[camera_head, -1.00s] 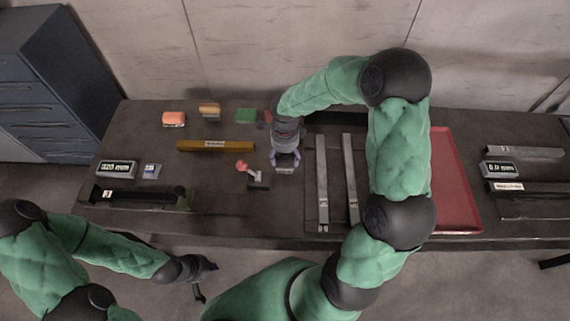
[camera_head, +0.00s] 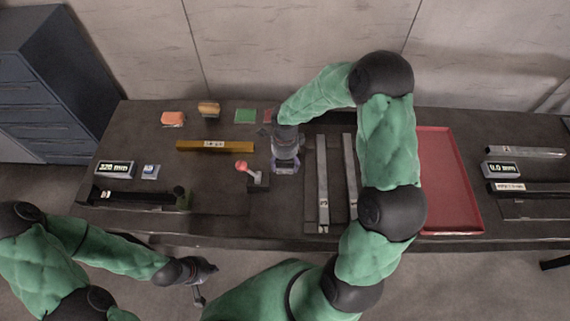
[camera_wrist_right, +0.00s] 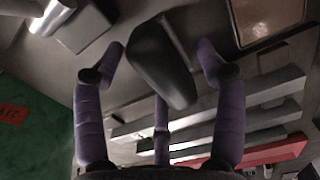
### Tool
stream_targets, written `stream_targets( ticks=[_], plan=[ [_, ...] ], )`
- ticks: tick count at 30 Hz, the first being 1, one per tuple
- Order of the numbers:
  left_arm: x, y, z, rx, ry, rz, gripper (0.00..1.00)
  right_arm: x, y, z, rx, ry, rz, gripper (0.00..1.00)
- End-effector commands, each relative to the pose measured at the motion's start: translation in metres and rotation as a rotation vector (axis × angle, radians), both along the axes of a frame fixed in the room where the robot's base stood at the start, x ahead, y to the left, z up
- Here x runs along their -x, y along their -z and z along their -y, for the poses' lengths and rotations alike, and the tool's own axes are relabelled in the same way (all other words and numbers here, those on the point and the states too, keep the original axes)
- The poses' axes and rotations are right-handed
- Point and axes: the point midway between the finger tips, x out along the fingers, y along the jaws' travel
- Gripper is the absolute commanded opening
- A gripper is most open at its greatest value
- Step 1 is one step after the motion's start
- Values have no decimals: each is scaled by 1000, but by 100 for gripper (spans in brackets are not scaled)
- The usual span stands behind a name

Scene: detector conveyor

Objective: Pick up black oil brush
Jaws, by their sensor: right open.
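A dark, rounded, elongated object (camera_wrist_right: 160,62), likely the black oil brush, shows in the right wrist view. It lies between the fingertips of my right gripper (camera_wrist_right: 161,75), with its narrower end toward the palm. The purple fingers are spread apart on either side of it, and I cannot tell whether any finger touches it. In the head view my right gripper (camera_head: 285,168) is over the middle of the table, right of a pink-knobbed lever (camera_head: 241,166), and hides this object. My left gripper (camera_head: 207,268) is below the table's front edge; its fingers are too small to read.
Two long grey bars (camera_head: 322,185) stand right of my right gripper, with a red tray (camera_head: 455,190) beyond. A brass-coloured bar (camera_head: 215,146), a green pad (camera_head: 245,115) and an orange block (camera_head: 173,119) lie to the left. A display (camera_head: 115,169) reads 320 mm.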

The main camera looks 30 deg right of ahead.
Motion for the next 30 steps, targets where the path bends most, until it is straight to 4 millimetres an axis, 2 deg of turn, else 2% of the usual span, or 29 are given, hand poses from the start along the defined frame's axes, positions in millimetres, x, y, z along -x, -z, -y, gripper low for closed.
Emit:
stream_targets(
  ticks=[30],
  plan=[
    [0,11,0,0,0,0,0,0,4,0,0,0,0,71]
  ],
)
